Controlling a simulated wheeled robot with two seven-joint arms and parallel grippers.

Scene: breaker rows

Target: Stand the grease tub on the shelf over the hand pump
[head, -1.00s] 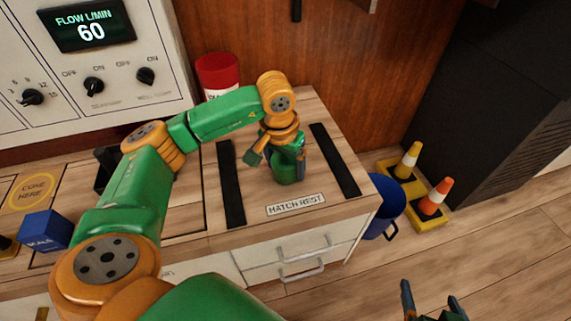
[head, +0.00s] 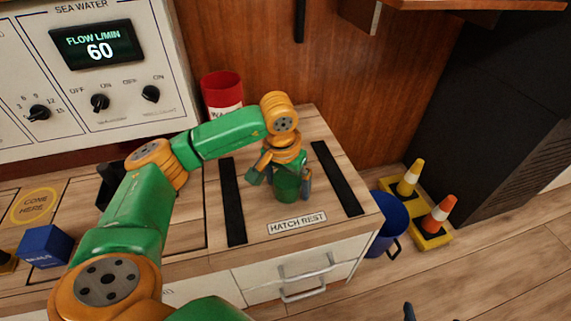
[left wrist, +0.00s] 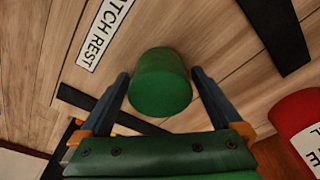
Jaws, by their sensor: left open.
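A plain green tub (head: 287,187), which looks like the grease tub, stands upright on the wooden counter by the HATCH REST label. My left gripper (head: 282,178) is over it, open, with one finger on each side. In the left wrist view the tub (left wrist: 161,85) is between the two fingertips, with a small gap showing on each side. A wooden shelf edge (head: 480,4) shows at the top right of the head view; its top is out of view. I cannot make out a hand pump. Only a dark fingertip of my right gripper (head: 409,312) shows at the bottom edge.
Black strips (head: 337,178) flank the tub. A red container (head: 222,91) stands behind it, and a blue box (head: 44,246) is at the left. A blue bucket (head: 388,228) and small cones (head: 438,214) are on the floor at right, before a black cabinet (head: 490,110).

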